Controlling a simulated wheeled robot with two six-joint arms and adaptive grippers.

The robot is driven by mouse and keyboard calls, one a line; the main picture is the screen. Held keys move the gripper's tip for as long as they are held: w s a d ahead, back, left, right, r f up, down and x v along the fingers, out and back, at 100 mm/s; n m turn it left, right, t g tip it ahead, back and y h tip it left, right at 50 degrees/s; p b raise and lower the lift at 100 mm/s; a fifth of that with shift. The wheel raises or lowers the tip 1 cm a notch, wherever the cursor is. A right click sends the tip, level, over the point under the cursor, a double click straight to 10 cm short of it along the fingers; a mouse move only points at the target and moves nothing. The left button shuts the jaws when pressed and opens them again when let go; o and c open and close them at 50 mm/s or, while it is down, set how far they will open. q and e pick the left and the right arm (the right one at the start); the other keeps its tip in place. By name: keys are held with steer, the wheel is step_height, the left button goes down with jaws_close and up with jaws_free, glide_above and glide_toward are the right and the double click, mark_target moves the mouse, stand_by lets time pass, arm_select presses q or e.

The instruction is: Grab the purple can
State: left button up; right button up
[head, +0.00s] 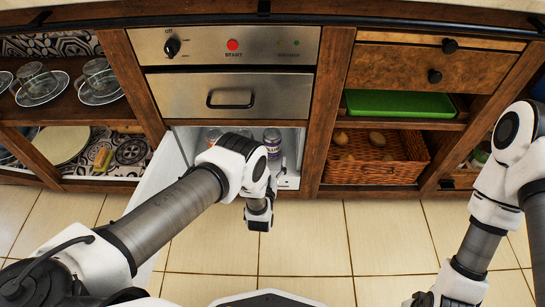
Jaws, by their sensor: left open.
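A small can with a purple-blue label (272,138) stands upright inside the open white compartment under the oven drawer. Part of it is hidden behind my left arm. My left gripper (259,222) hangs in front of the compartment, lower in the picture than the can and apart from it. It is open and empty, with its fingers pointing down and small in view. My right gripper (422,299) is at the bottom edge, partly cut off, and its fingers cannot be made out.
The open white door (160,178) stands out left of the compartment, beside my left arm. Another can (213,137) is inside, partly hidden. A wicker basket (375,158) and a green tray (398,104) are on the right shelves. The tiled floor in front is clear.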

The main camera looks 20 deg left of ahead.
mark_target(272, 144)
arm_select(q)
steer(key=w+b, duration=0.1)
steer(key=w, duration=0.2)
steer(key=w+a+b, duration=0.1)
steer(key=w+b, duration=0.1)
steer(key=w, duration=0.1)
steer(key=shift+w+a+r, duration=0.2)
steer(key=shift+w, duration=0.05)
steer(key=shift+w+r, duration=0.1)
steer(key=shift+w, duration=0.2)
steer(key=shift+r, duration=0.1)
steer(key=c, duration=1.1)
steer(key=shift+a, duration=0.1)
steer(key=shift+c, duration=0.8)
steer(key=shift+r, duration=0.1)
